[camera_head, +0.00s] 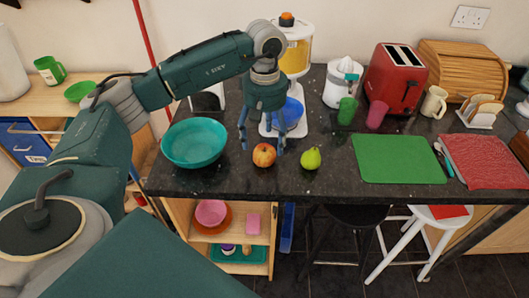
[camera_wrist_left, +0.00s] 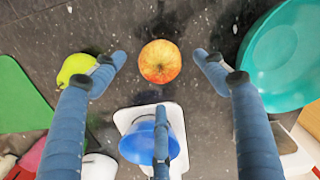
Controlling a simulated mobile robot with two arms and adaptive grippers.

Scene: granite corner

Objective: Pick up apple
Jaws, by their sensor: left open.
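A red and yellow apple (camera_head: 264,155) stands near the front edge of the dark speckled counter (camera_head: 330,185). A green pear (camera_head: 311,158) is to its right and a teal bowl (camera_head: 195,143) to its left. My left gripper (camera_head: 262,145) is open and points down above and just behind the apple. In the left wrist view the apple (camera_wrist_left: 160,62) shows between the spread fingertips of my left gripper (camera_wrist_left: 161,65), with clear space on both sides. The pear (camera_wrist_left: 76,69) lies just outside one fingertip. My right gripper is not in view.
A blue bowl (camera_head: 287,113) sits on the white base of a dispenser (camera_head: 296,52) behind the gripper. A green board (camera_head: 397,158), a red cloth (camera_head: 484,161), a red toaster (camera_head: 397,77) and cups stand to the right. Counter between pear and green board is clear.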

